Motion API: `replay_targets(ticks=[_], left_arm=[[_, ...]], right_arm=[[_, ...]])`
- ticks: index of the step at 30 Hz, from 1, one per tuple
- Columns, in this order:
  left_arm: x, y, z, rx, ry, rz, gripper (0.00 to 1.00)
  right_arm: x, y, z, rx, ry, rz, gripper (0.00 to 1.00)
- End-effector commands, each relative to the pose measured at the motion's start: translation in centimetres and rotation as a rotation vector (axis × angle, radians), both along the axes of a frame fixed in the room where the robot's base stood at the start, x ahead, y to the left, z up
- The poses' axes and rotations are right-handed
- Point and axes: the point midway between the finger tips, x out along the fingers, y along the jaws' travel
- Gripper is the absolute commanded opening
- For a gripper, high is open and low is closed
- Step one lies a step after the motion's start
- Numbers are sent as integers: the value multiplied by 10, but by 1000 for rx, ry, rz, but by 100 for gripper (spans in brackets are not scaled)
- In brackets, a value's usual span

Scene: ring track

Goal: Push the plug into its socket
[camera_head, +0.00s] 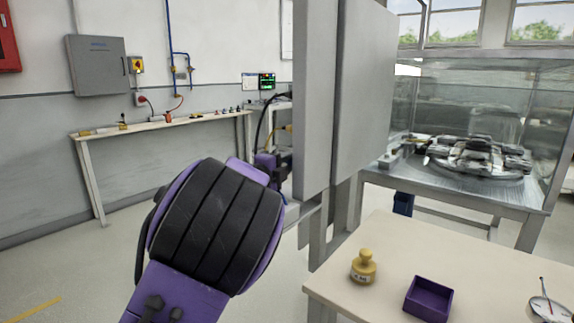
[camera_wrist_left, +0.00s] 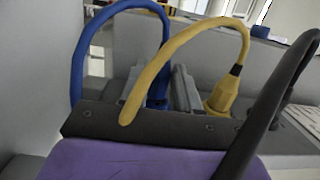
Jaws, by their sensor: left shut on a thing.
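My left gripper (camera_wrist_left: 168,88) shows its grey fingers beyond the dark edge of its purple body in the left wrist view. It is shut on a plug whose blue cable (camera_wrist_left: 165,35) drops between the fingers; the plug itself is mostly hidden. A yellow plug (camera_wrist_left: 221,92) on a yellow cable stands just right of the fingers. A black cable (camera_wrist_left: 275,85) crosses the right side, close to the camera. In the head view my black and purple wrist hides most of the left gripper (camera_head: 268,162), beside a grey cabinet. I cannot make out the socket. My right gripper is not in view.
The tall grey cabinet (camera_head: 345,90) stands close to my left arm. A table (camera_head: 400,240) at the lower right carries a brass weight (camera_head: 363,267) and a purple tray (camera_head: 428,299). A long bench (camera_head: 150,126) runs along the back wall. Floor left of my arm is clear.

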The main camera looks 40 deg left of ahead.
Motion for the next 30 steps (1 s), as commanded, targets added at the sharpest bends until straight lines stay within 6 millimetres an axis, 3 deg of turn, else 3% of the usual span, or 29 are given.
replay_targets(ticks=[14, 15, 17, 26, 30], left_arm=[[-1, -8, 0, 0, -1, -1, 1], [-1, -8, 1, 0, -1, 0, 43], [-1, -8, 1, 0, -1, 0, 60], [-2, -8, 0, 0, 0, 0, 60], [-19, -8, 0, 0, -1, 1, 60]], right_arm=[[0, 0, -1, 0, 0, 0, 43], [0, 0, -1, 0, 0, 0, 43], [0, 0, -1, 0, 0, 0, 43], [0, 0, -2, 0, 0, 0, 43], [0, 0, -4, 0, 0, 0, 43]])
